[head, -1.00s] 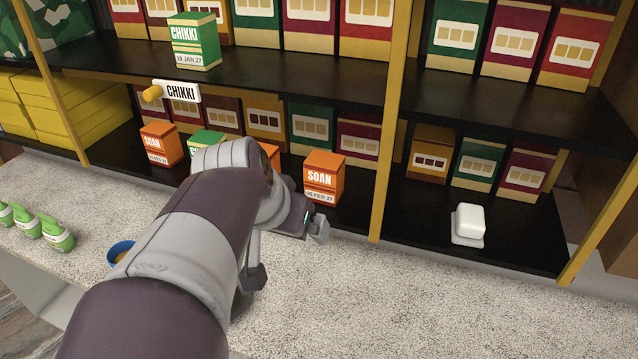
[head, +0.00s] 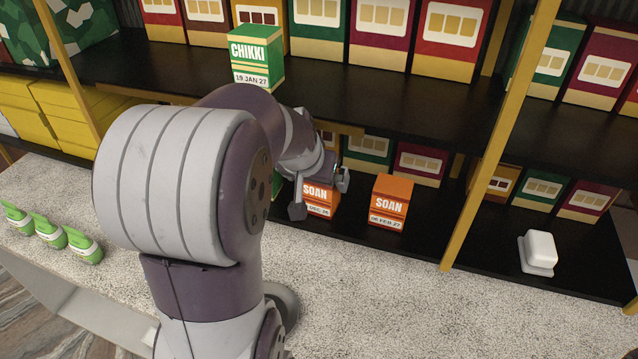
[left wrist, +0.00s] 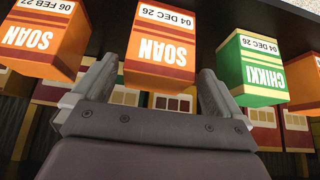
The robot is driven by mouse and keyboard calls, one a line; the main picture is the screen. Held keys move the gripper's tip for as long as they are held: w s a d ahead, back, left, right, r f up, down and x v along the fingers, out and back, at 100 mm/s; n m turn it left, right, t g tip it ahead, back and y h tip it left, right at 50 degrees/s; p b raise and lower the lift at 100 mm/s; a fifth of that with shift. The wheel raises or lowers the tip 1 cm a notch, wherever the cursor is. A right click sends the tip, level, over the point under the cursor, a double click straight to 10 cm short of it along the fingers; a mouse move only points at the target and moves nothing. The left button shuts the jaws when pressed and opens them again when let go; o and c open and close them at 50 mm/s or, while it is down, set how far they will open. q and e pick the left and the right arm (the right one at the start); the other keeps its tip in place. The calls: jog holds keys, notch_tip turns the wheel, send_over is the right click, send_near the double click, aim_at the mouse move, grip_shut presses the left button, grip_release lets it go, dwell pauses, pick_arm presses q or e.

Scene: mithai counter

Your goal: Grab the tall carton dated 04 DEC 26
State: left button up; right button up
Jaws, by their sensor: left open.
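An orange SOAN carton dated 04 DEC 26 (left wrist: 162,32) stands on the lower shelf; it also shows in the head view (head: 320,198), partly covered by my gripper. A green CHIKKI carton (left wrist: 255,70) beside it also reads 04 DEC 26; in the head view (head: 262,188) my arm hides most of it. I cannot tell their heights apart for sure. My left gripper (head: 320,195) is open in front of the orange carton. In the left wrist view its fingers (left wrist: 156,72) lie to either side of that carton, with nothing gripped. My right gripper is not in view.
Another SOAN carton (head: 389,203), dated 06 FEB 27, stands close to the right. A green CHIKKI carton (head: 257,57) dated 19 JAN 27 stands on the upper shelf (head: 330,100), above my arm. A yellow post (head: 497,150) stands farther right. The speckled counter (head: 400,290) is clear at right.

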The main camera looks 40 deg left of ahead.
pick_arm(q)
jog(key=x, duration=0.2)
jog(key=shift+w+a+f, duration=0.1)
jog(key=shift+a+f, duration=0.05)
jog(key=shift+f, duration=0.2)
jog(key=shift+w+d+f, duration=0.2)
jog(key=shift+w+d, duration=0.05)
jog(key=shift+w, duration=0.1)
jog(key=shift+s, duration=0.1)
jog(key=c, duration=0.5)
jog(key=shift+s+a+r, duration=0.1)
jog(key=shift+s+a, duration=0.05)
jog(key=c, duration=0.6)
